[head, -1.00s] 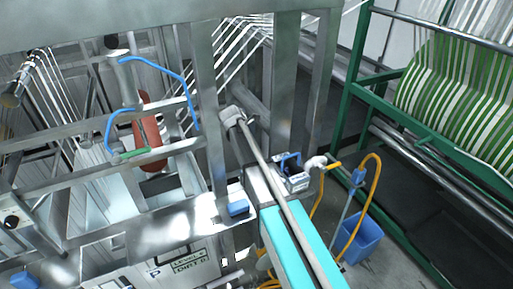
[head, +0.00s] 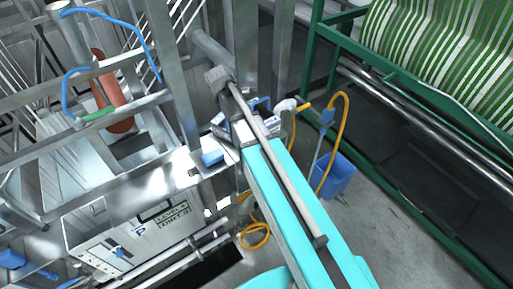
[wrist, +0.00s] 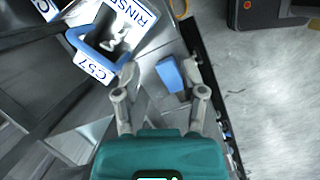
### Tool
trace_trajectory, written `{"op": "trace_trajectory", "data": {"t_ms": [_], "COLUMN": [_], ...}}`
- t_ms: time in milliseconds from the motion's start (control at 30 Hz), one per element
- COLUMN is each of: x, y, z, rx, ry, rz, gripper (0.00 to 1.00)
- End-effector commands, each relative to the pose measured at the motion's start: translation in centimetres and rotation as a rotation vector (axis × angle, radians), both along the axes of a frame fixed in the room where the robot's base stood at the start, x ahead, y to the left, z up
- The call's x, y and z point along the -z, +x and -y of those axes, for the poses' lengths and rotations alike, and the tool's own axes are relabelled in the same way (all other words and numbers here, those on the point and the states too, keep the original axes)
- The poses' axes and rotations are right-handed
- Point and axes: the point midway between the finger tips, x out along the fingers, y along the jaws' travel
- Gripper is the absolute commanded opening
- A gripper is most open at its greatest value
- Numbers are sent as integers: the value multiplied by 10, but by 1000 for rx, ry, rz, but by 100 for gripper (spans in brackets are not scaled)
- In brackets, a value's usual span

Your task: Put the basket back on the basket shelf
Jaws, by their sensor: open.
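A small metal basket with a blue handle (wrist: 92,48) and white label plates reading "RINSE" and "C57" shows at the upper left of the wrist view. What seems to be the same basket shows in the head view (head: 262,104), partly behind my arm. My gripper (wrist: 160,78) is open, with its two grey fingers apart. The basket is beyond the left finger, not between the fingers. A blue block (wrist: 171,74) appears between the fingertips; I cannot tell its depth or whether it is touched. My gripper is not clearly visible in the head view. I cannot make out the basket shelf.
A steel machine (head: 140,235) with rails and blue hoses stands at the left. A blue bucket (head: 333,176) and a yellow hose (head: 346,125) are to the right. A green frame (head: 425,120) holds striped webbing.

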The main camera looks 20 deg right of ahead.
Motion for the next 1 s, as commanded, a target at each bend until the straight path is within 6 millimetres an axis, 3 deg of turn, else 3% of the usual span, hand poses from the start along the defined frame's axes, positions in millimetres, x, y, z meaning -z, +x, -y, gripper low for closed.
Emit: {"op": "trace_trajectory", "data": {"t_ms": [33,600,800,1000], "x": [1,6,7,7], "y": [-16,-133,-163,-174], "z": [4,27,29,29], "rx": [80,1037,1307,1428], "ry": [20,206,240,253], "rz": [16,139,150,152], "gripper": [54,54,54,54]}}
